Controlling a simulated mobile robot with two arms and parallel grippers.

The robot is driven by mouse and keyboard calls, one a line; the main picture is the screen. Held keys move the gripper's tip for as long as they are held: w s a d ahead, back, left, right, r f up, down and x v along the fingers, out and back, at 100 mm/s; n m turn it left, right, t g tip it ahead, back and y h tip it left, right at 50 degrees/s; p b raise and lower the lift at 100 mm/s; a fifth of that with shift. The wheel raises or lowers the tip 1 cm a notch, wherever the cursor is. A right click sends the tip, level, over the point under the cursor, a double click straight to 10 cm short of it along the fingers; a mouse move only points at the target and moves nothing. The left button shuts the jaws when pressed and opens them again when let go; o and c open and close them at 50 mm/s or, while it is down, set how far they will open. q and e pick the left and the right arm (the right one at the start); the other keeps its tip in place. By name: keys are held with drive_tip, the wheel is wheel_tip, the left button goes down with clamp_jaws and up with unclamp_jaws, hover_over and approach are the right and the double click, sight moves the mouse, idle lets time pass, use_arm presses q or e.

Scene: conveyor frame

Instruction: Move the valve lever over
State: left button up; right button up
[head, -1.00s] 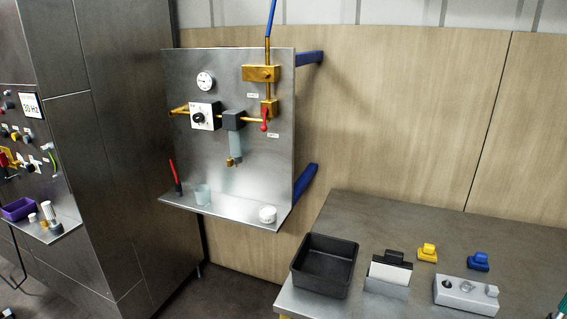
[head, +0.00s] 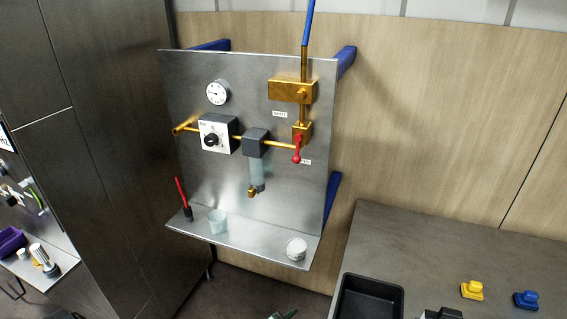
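The valve lever (head: 297,151) is red and hangs down from a brass valve body (head: 302,131) at the right of the steel panel. It points almost straight down, over the upper edge of a small white label (head: 305,161). A brass pipe (head: 279,144) runs left from the valve to a dark block (head: 256,142) with a clear bowl under it. A larger brass block (head: 291,90) sits above, with a blue tube rising from it. Neither gripper can be made out. A small dark and green piece shows at the bottom edge, too cut off to identify.
The panel's shelf (head: 253,245) juts out below, with a red-handled tool (head: 183,200), a clear cup (head: 218,221) and a white round container (head: 296,249). A workbench (head: 420,235) with a black bin (head: 368,302) stands right. Tall dark cabinets stand left.

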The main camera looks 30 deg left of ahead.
use_arm(q)
drive_tip(key=w+a+r+t+y+p, duration=0.1)
drive_tip(key=w+a+r+t+p, duration=0.15)
drive_tip(key=r, duration=0.75)
drive_tip(key=w+a+r+t+p, duration=0.1)
drive_tip(key=w+a+r, duration=0.15)
drive_tip(key=r, duration=0.85)
drive_tip(key=m+t+y+p, duration=0.2)
drive_tip(key=t+y+p, duration=0.1)
approach(295, 162)
drive_tip(key=w, duration=0.2)
drive_tip(key=shift+n, duration=0.3)
drive_tip(key=x, duration=0.2)
drive_tip(key=b+x, duration=0.1)
drive_tip(key=x, duration=0.2)
drive_tip(key=b+x, duration=0.1)
drive_tip(key=x, duration=0.1)
drive_tip(key=shift+w+a, duration=0.25)
drive_tip(key=shift+a, duration=0.15)
drive_tip(key=shift+s+h, duration=0.15)
drive_tip(key=shift+h, duration=0.15)
drive_tip(key=c, duration=0.7)
